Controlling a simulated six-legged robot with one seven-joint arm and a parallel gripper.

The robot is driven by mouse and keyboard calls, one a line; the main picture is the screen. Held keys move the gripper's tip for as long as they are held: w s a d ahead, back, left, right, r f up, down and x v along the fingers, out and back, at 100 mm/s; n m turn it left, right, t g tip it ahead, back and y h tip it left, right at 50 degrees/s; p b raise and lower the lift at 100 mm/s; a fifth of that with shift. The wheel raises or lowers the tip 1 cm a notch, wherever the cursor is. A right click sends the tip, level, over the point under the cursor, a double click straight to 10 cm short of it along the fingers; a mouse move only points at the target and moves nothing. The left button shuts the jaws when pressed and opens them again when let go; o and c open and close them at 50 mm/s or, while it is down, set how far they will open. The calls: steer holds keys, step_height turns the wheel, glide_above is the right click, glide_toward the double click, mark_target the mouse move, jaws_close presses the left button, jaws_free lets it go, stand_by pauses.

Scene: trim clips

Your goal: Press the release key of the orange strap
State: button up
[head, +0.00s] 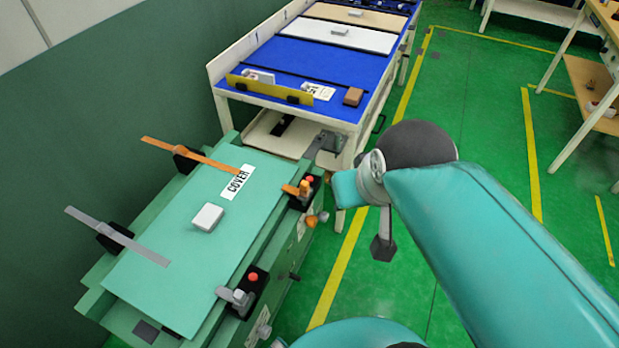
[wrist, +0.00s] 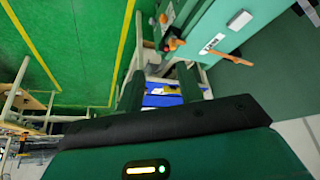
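The orange strap (head: 205,160) lies over the left edge of a green cover (head: 185,225), with one end on the cover near the COVER label. It also shows in the wrist view (wrist: 232,59). On the right edge, in line with it, is a black buckle block (head: 306,192) with an orange piece and a red key (head: 309,180). The wrist view shows this orange part (wrist: 172,44) small. My gripper (wrist: 160,85) is open and empty in the wrist view, its two dark green fingers apart. In the head view my arm's end is right of the buckle, apart from it.
A grey strap (head: 118,237) and a second buckle with a red key (head: 253,277) are nearer. A white block (head: 207,217) sits on the cover. A blue-topped bench (head: 320,65) stands behind. Orange and grey knobs project from the machine's right side. Green floor lies open to the right.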

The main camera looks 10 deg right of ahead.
jaws_close()
stand_by(1.4)
